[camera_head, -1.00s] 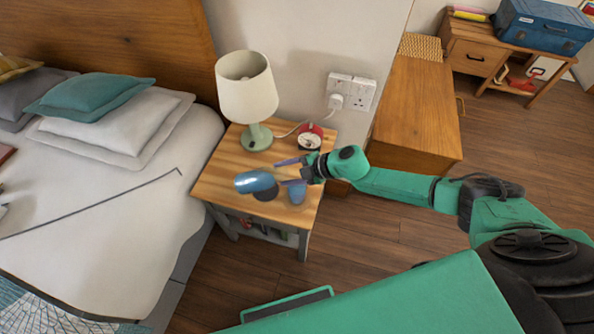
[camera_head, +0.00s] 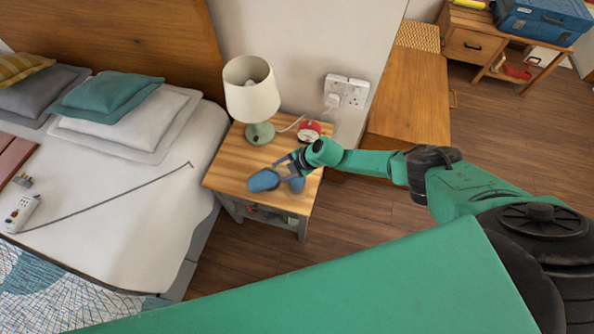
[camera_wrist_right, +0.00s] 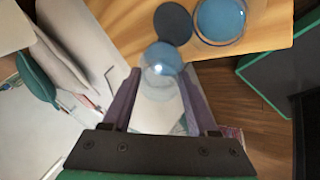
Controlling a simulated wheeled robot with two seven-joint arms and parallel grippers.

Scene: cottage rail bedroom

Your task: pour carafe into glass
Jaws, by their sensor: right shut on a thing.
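The carafe (camera_head: 264,180) shows in the head view as a blue shape over the nightstand top. My right gripper (camera_head: 279,167) is shut on it; its lean is hard to judge. In the right wrist view, the clear carafe (camera_wrist_right: 162,66) with blue in it is between the purple fingers of the gripper (camera_wrist_right: 162,92). The glass (camera_head: 297,185) looks to be the small blue shape beside the fingers, partly hidden. In the right wrist view, the glass (camera_wrist_right: 220,20) looks blue inside and stands on the wood beside a dark disc (camera_wrist_right: 172,22). My left gripper is out of view.
The nightstand (camera_head: 226,174) also holds a lamp (camera_head: 252,92) and a red clock (camera_head: 309,131) behind the gripper. A bed (camera_head: 110,220) is to the left. A wooden cabinet (camera_head: 408,95) stands to the right. The nightstand's left front top is clear.

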